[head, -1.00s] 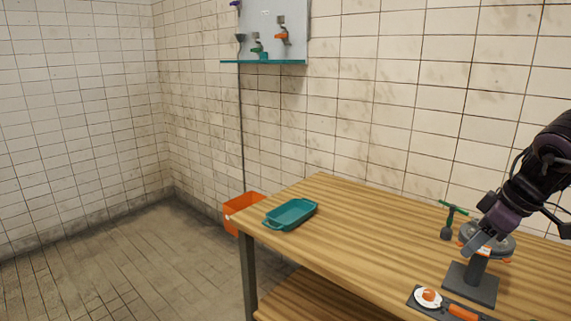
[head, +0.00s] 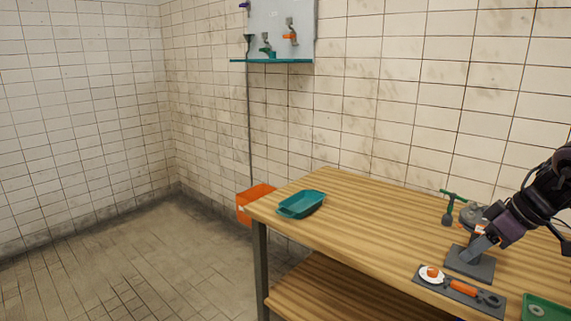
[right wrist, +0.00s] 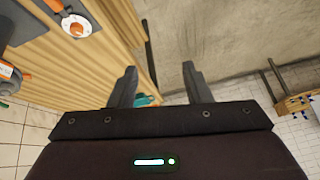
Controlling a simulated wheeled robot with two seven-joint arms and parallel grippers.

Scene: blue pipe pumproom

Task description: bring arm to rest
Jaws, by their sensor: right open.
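My right gripper (head: 474,247) comes in from the right in the head view, above the right part of the wooden table (head: 360,220). In the right wrist view its two fingers (right wrist: 158,88) stand apart with nothing held between them. My left gripper is not in view.
A teal tray (head: 301,204) lies at the table's left end. A green-handled tool (head: 449,208) stands near the stand. A dark mat (head: 488,302) holds a white and orange part and tools. A green tray (head: 540,309) is at lower right. An orange bin (head: 246,204) stands beyond the table.

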